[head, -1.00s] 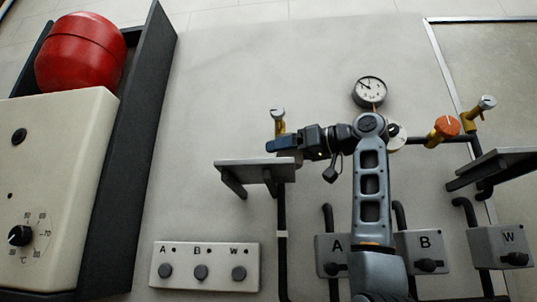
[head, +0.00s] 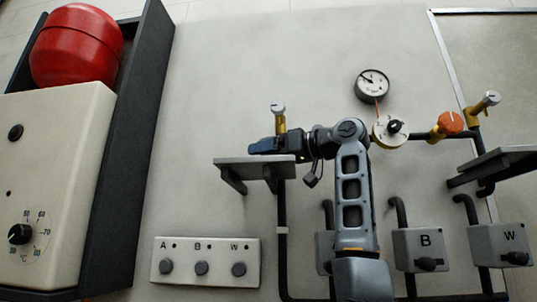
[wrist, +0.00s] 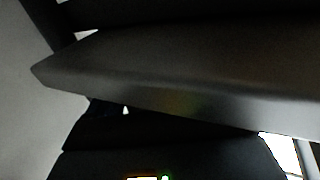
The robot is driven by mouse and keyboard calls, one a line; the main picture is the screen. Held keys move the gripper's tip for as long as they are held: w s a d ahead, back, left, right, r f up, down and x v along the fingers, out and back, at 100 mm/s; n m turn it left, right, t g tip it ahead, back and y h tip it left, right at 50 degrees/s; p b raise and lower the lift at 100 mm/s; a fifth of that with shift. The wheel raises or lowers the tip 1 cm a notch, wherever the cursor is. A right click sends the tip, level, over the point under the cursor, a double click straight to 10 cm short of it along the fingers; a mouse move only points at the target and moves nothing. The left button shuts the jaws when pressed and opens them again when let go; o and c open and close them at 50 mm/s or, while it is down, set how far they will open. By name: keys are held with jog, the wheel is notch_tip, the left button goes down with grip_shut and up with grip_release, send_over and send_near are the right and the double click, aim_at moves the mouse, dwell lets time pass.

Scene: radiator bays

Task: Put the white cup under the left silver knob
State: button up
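The left silver knob (head: 278,107) sits on a yellow valve body above the left grey shelf (head: 236,162). My gripper (head: 256,146), dark with a blue part, is just above this shelf and below and left of the knob. Its fingers cannot be made out in the head view, so its opening does not show. In the wrist view the grey shelf edge (wrist: 170,85) fills much of the picture at close range. I cannot make out the white cup in either view. A second silver knob (head: 491,97) is at the far right.
An orange knob (head: 450,122), a cream dial (head: 388,133) and a gauge (head: 372,85) are right of my arm. A second shelf (head: 495,162) is at the right. Below are a switch panel (head: 205,262) and grey boxes (head: 418,248). A boiler (head: 50,190) stands left.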

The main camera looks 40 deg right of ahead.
jog(key=shift+r, duration=0.1)
jog(key=b+v, duration=0.3)
jog(key=v, duration=0.9)
